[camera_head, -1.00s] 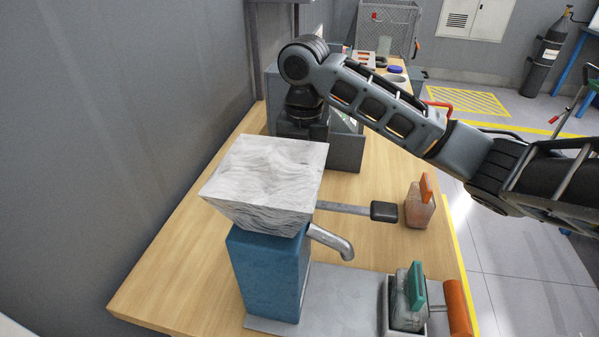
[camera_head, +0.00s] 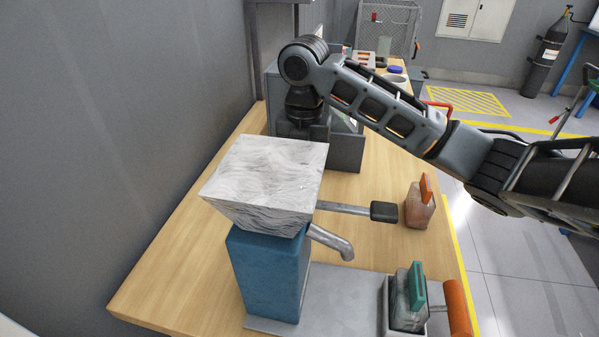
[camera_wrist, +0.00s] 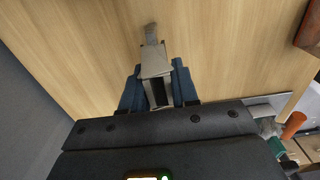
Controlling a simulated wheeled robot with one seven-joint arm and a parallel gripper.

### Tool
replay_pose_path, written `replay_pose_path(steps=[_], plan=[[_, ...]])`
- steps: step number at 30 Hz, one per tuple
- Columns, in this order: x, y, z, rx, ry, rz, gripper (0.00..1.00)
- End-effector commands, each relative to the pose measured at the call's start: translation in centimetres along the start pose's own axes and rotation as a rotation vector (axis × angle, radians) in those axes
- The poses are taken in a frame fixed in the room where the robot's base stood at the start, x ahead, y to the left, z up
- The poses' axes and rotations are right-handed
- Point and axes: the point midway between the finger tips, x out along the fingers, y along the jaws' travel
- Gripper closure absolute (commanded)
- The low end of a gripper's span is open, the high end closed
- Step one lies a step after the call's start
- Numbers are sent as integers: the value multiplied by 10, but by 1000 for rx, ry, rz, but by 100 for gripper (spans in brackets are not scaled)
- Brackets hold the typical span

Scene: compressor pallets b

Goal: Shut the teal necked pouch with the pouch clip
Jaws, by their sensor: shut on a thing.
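The teal necked pouch (camera_head: 407,303) stands upright in a holder at the front right of the bench, its teal top (camera_head: 417,284) showing. Its teal part also shows at the lower right of the wrist view (camera_wrist: 277,147). My gripper (camera_wrist: 158,78) has its blue fingers shut on a grey, narrow-tipped thing (camera_wrist: 154,60), which looks like the pouch clip, above the wooden bench.
A dark-ended lever (camera_head: 383,211) sticks out right. A pouch with an orange top (camera_head: 426,188) stands at the right edge. An orange handle (camera_head: 457,308) is beside the teal pouch.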

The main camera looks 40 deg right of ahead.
Motion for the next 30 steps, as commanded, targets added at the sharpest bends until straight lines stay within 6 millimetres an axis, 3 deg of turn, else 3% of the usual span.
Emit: replay_pose_path(steps=[30], plan=[[-49, 4, 0, 0, 0, 0, 88]])
